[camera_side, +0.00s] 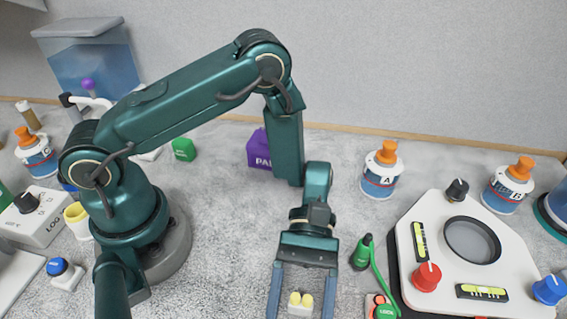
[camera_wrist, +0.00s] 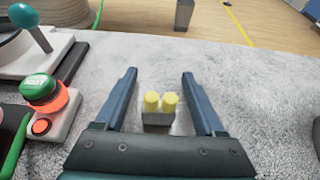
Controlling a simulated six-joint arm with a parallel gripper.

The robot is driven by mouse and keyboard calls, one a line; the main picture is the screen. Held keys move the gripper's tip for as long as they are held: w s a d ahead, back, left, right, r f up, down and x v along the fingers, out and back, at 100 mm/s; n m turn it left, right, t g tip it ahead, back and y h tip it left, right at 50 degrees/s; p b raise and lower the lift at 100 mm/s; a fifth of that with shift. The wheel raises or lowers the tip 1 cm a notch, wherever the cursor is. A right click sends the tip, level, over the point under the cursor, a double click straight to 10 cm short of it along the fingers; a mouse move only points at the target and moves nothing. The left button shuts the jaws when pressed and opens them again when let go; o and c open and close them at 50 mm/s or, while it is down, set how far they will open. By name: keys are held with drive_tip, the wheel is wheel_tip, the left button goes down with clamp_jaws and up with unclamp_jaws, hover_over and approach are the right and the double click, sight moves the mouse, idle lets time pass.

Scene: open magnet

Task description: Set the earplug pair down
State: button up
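The earplug pair (camera_side: 301,301) is two small yellow plugs standing side by side on a small pale block. It sits on the grey table between the two fingers of my gripper (camera_side: 303,300) in the side view. In the wrist view the pair (camera_wrist: 160,102) is near the middle, and the fingers of my gripper (camera_wrist: 159,76) are wide apart. A gap shows on each side of the block, so neither finger touches it. The fingertips are cut off at the bottom of the side view.
A green plug with a cable (camera_side: 363,252) and a red-and-green button box (camera_side: 380,306) lie just right of my gripper. A white panel with knobs (camera_side: 440,225) stands farther right. Bottles, including bottle A (camera_side: 381,172), stand behind.

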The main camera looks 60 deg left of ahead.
drive_tip(key=shift+w+a+r, duration=0.1)
drive_tip(key=shift+r, duration=0.1)
drive_tip(key=v, duration=1.1)
drive_tip(key=shift+w+f, duration=0.1)
drive_tip(key=shift+w+a+r, duration=0.15)
drive_tip(key=shift+a+r, duration=0.15)
drive_tip(key=shift+a, duration=0.05)
drive_tip(key=s+a+r+m+t+y, duration=0.5)
drive_tip(key=a+r+m+t+y, duration=0.4)
drive_tip(key=t, duration=0.6)
drive_tip(key=a+r, duration=0.2)
drive_tip(key=a, duration=0.1)
drive_tip(key=shift+a, duration=0.3)
